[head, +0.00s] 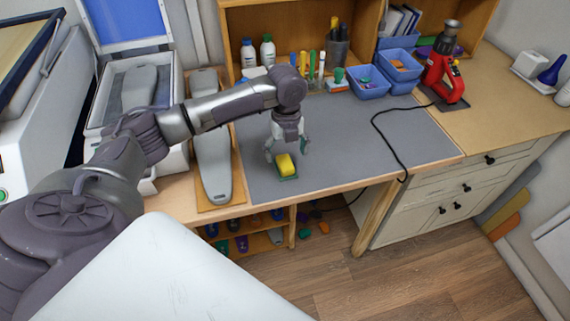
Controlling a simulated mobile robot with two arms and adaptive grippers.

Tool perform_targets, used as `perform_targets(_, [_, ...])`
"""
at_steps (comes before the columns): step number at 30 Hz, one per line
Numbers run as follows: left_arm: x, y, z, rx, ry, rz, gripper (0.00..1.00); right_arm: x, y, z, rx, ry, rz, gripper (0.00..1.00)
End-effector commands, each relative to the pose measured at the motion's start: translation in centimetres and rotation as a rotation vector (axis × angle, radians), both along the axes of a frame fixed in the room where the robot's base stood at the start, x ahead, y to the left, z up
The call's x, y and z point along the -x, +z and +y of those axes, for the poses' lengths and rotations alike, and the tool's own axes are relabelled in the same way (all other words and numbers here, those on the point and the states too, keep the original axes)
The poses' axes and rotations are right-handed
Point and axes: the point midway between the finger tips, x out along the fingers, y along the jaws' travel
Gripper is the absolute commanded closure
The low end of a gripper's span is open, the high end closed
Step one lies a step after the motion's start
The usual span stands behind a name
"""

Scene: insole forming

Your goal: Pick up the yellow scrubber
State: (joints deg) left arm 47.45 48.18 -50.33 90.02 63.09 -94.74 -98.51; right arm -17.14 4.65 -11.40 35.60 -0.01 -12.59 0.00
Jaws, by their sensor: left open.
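The yellow scrubber (284,163) is a small yellow block with a dark green base. It lies on the grey mat (347,150), near the front edge of the workbench. My left gripper (287,156) is open and points down over the scrubber, with one finger on each side of it. I cannot tell whether the fingers touch it. My right gripper is out of view.
An insole-shaped grey form (212,150) lies on a board left of the mat. Blue bins (369,85), bottles (267,50) and upright tools stand at the back. A red machine (445,75) with a black cable stands at the right. The mat's right half is mostly clear.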

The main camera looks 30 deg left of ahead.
Motion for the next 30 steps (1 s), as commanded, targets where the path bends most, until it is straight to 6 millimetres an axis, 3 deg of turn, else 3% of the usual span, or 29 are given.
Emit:
perform_targets(12, [-0.4,-4.8,0.7,-0.001,0.000,0.002,0.15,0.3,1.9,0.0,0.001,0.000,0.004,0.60])
perform_targets(21, [-0.4,-5.4,0.7,-0.001,-0.001,-0.001,0.15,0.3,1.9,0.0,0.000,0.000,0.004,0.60])
perform_targets(30, [-0.4,-5.4,0.7,-0.001,-0.001,-0.001,0.65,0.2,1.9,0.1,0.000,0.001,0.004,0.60])
